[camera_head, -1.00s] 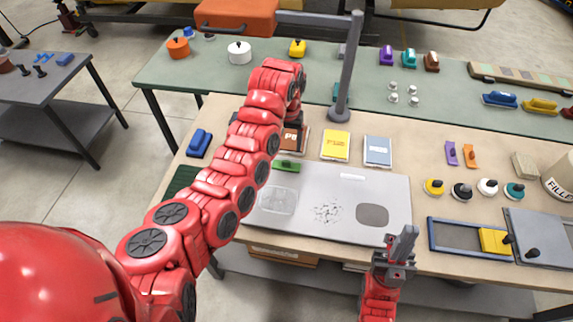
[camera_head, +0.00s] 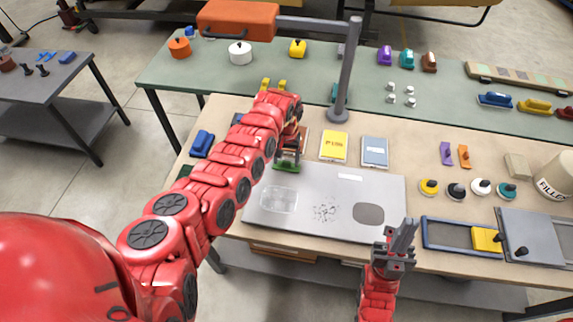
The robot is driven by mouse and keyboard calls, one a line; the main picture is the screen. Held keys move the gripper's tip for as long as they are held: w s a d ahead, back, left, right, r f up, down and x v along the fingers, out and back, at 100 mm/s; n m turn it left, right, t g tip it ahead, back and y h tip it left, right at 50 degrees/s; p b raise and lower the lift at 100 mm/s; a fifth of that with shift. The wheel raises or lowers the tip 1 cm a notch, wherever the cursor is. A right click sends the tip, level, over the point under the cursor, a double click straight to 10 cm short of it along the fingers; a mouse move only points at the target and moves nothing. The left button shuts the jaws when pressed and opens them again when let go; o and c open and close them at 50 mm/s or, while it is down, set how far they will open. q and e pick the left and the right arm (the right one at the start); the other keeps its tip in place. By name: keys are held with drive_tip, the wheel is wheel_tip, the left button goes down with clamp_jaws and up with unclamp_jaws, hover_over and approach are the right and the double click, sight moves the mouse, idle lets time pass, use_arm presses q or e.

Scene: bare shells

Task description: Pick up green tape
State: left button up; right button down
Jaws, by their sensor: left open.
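A small green piece (camera_head: 287,167), which looks like the green tape, lies at the back edge of the grey-white panel (camera_head: 330,222). My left gripper (camera_head: 288,158) is open and points down right over it. The gripper and wrist partly cover the green piece, and I cannot tell whether the fingers touch it. My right gripper (camera_head: 402,238) is in front of the panel's front right corner, far from the green piece. I cannot tell whether its fingers are apart.
A yellow packet (camera_head: 334,146) and a blue-grey packet (camera_head: 375,151) lie right of the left gripper. A blue tool (camera_head: 202,143) lies at the left. A grey post (camera_head: 345,75) stands behind. Coloured knobs (camera_head: 456,191) and a filler tub (camera_head: 556,178) are at the right.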

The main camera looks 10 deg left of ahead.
use_arm(q)
clamp_jaws()
drive_tip(key=shift+r, duration=0.2)
idle(0.4)
